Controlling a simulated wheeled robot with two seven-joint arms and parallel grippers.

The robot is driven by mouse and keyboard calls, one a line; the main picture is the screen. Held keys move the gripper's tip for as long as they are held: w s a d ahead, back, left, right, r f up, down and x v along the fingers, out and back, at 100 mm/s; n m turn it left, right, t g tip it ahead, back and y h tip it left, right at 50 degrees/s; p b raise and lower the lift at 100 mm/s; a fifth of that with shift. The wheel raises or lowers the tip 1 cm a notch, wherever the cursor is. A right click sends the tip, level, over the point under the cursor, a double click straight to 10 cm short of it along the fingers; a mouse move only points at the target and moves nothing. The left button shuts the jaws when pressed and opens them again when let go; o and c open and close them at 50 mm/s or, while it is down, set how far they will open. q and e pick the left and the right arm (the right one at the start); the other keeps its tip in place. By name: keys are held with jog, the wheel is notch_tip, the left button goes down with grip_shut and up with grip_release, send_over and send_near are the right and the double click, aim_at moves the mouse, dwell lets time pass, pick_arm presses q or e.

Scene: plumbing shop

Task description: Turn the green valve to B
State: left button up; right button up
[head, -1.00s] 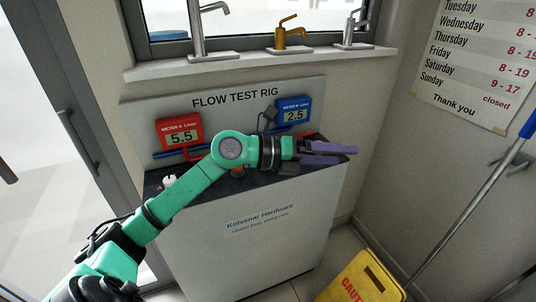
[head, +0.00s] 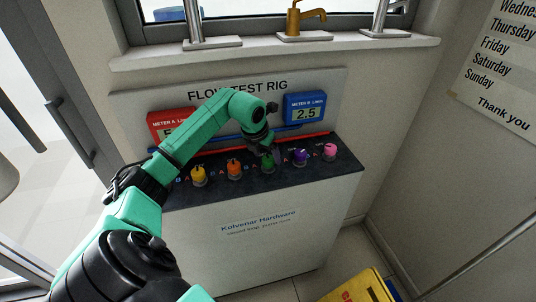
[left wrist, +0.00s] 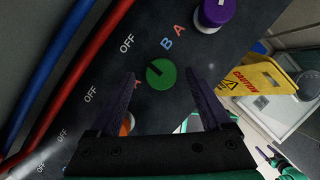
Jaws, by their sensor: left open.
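The green valve (head: 268,162) is a round knob in the middle of the row on the rig's dark top. It also shows in the left wrist view (left wrist: 163,76), with a small pale mark toward its upper-left side. Around it are a white OFF, a blue B (left wrist: 167,43) and a red A (left wrist: 137,83). My left gripper (left wrist: 161,84) is open, its two purple fingers on either side of the green valve. I cannot tell whether they touch it. In the head view my left gripper (head: 262,147) is above the valve, partly hidden by its wrist.
Yellow (head: 198,176), orange (head: 234,170), purple (head: 300,158) and pink (head: 330,152) valves stand beside it. Blue and red pipes run behind. Blue meter B (head: 305,108) reads 2.5; red meter A (head: 165,123) is partly covered by my arm. A yellow caution sign (head: 360,288) stands at lower right.

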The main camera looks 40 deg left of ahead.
pick_arm(q)
jog(key=shift+x, duration=0.8)
jog(key=shift+s, duration=0.2)
jog(key=shift+c, duration=0.4)
jog(key=shift+w+f, duration=0.1)
jog(key=c, duration=0.6)
grip_shut()
pick_arm(e)
jog(key=shift+w+r, duration=0.2)
jog(key=shift+w, duration=0.2)
